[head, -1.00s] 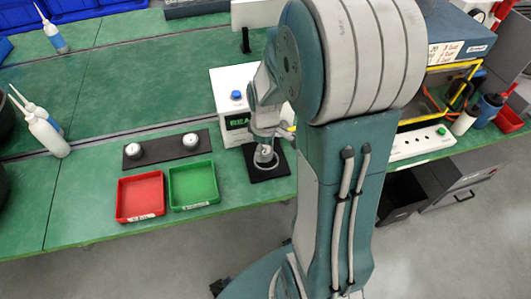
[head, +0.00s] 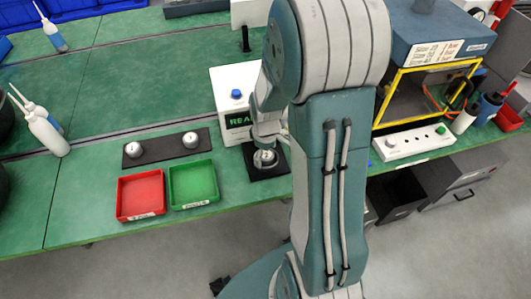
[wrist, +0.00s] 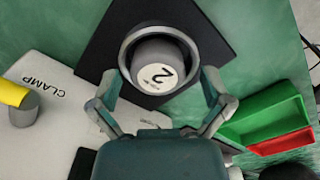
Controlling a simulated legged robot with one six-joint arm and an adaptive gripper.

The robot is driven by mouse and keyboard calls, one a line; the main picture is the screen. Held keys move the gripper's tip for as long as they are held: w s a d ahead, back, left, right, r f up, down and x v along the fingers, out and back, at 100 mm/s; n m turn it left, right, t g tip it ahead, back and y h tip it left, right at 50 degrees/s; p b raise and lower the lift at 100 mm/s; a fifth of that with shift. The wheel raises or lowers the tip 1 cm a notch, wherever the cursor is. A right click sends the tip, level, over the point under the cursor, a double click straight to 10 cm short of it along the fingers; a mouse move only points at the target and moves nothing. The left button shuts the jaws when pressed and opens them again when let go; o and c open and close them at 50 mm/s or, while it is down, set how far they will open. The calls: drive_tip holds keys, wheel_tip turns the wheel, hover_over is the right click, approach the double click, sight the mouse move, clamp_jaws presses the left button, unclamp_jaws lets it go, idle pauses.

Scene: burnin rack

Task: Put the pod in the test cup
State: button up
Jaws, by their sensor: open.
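The pod (wrist: 162,72), a grey cylinder with a white top marked 2, sits inside the round rim of the test cup (wrist: 127,45) in the wrist view. It looks slightly tilted or off-centre there. The cup stands on a dark square plate (wrist: 107,35); in the head view this plate (head: 280,166) lies in front of the white tester box (head: 228,88). My gripper (wrist: 160,78) is open, with one finger on each side of the pod. I cannot tell if the fingers touch the cup. The gripper also shows above the cup in the head view (head: 265,142).
Two more pods (head: 133,149) (head: 190,140) sit on a dark strip (head: 162,150). A red tray (head: 140,193) and a green tray (head: 192,183) stand in front of it. The tester has a yellow clamp lever (wrist: 12,92). A yellow-framed chamber (head: 425,90) stands at the right.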

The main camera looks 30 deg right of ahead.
sight(266, 154)
drive_tip(key=shift+d, duration=0.1)
drive_tip(key=shift+r, duration=0.2)
wheel_tip(266, 154, up, 12)
drive_tip(key=s+a+r+m+t, duration=0.5)
drive_tip(key=s+a+r, duration=0.6)
drive_tip(key=s, duration=0.1)
drive_tip(key=shift+s+r+m+t, duration=0.3)
drive_tip(key=shift+m, duration=0.1)
